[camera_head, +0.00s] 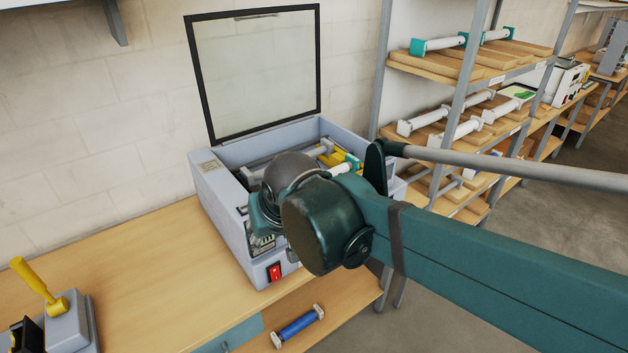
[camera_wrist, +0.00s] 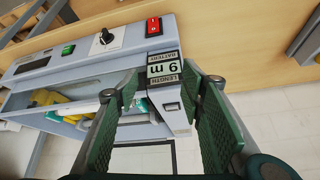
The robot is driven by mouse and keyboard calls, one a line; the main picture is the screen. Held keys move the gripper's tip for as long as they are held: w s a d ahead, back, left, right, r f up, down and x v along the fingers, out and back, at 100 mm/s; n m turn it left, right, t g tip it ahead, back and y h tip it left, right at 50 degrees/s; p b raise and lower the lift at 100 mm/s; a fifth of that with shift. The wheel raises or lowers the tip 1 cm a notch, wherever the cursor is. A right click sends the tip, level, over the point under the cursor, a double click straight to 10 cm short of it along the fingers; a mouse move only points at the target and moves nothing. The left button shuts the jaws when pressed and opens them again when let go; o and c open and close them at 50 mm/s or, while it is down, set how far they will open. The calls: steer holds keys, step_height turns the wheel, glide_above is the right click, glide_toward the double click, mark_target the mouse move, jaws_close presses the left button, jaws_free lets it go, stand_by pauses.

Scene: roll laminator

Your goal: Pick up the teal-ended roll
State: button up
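The laminator (camera_head: 228,190) stands on the bench with its framed lid (camera_head: 258,75) raised. A pale roll with a teal end (camera_head: 343,167) shows in its far right part, partly behind my arm. In the wrist view, teal bits beside a pale bar (camera_wrist: 95,113) show inside the laminator, partly hidden by a finger. My gripper (camera_wrist: 165,92) is open, with its green-padded fingers apart. In the head view my wrist hides the fingers.
A rack on the right holds more rolls, including teal-ended ones (camera_head: 438,46) on its top shelf and white ones (camera_head: 425,123) below. A blue roll (camera_head: 298,325) lies below the bench top. A yellow-handled tool (camera_head: 62,305) stands front left. The bench (camera_head: 165,270) is clear left of the laminator.

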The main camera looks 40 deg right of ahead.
steer(key=w+d+m+g+h+p, duration=0.1)
steer(key=w+d+m+g+p, duration=0.1)
steer(key=w+d+m, duration=0.3)
steer(key=w+d+f+m+g+h+p, duration=0.1)
steer(key=w+d+m+g+p, duration=0.1)
steer(key=w+d, duration=0.7)
steer(key=w+d+m+g+h+p, duration=0.1)
steer(key=w+d+m+g+p, duration=0.1)
steer(key=w+d+m, duration=0.4)
steer(key=shift+w+d+f+m+h+p, duration=0.15)
steer(key=shift+d+m+p, duration=0.25)
steer(key=shift+d, duration=0.65)
steer(key=shift+w+d+f+m+h+p, duration=0.1)
steer(key=shift+w+d+m+h+p, duration=0.25)
steer(key=shift+d, duration=0.7)
steer(key=shift+w+d+f+m, duration=0.1)
steer(key=shift+d+f+m, duration=0.15)
steer(key=shift+d, duration=0.1)
steer(key=shift+x, duration=1.25)
steer(key=shift+f, duration=0.1)
steer(key=shift+p+x, duration=0.35)
steer(key=shift+x, duration=2.2)
steer(key=shift+s+a, duration=0.1)
steer(key=shift+s, duration=0.1)
